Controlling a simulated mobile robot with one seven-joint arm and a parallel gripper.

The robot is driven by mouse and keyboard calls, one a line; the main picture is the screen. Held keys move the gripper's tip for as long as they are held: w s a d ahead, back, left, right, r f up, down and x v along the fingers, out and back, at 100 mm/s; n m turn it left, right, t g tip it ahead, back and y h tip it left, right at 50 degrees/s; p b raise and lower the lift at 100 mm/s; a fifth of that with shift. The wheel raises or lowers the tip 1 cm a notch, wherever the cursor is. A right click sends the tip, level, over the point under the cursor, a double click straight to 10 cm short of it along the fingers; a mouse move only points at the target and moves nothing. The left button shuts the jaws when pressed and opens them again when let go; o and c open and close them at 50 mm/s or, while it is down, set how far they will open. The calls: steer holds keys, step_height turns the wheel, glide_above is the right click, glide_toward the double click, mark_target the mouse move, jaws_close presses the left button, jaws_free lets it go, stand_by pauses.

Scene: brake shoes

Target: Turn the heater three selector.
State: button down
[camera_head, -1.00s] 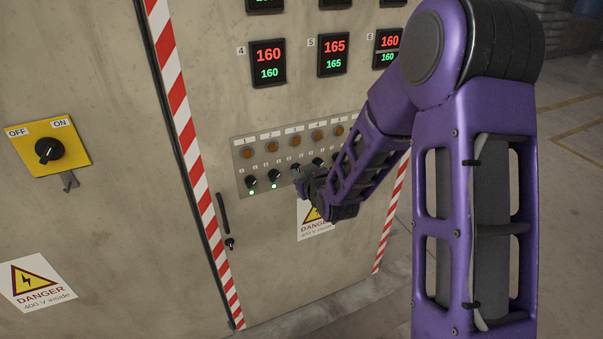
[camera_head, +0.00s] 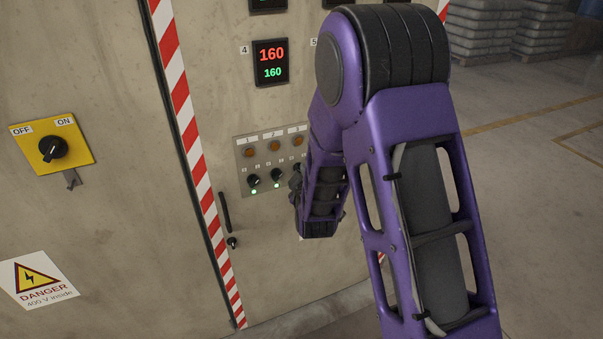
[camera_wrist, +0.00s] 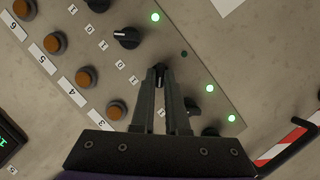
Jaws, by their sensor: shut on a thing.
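The heater three selector (camera_wrist: 165,78) is a small black knob on the grey panel, below the orange lamp labelled 3 (camera_wrist: 115,110). In the wrist view my gripper (camera_wrist: 160,84) has its fingers close together, shut on this knob. The small indicator by it (camera_wrist: 183,53) is dark. The indicators of the neighbouring selectors are lit green. In the head view my gripper (camera_head: 296,182) is small and dark at the panel, and my forearm hides most of this knob.
Black selectors stand close on both sides: heater four's (camera_wrist: 127,37) and heater two's (camera_wrist: 190,105). In the head view a yellow OFF/ON switch (camera_head: 52,148) is on the left door. A door handle (camera_head: 224,212) is left of the panel.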

steer(key=shift+w+r, duration=0.1)
steer(key=shift+r, duration=0.05)
steer(key=c, duration=0.9)
jaws_free()
steer(key=shift+a, duration=0.15)
steer(key=shift+f, duration=0.2)
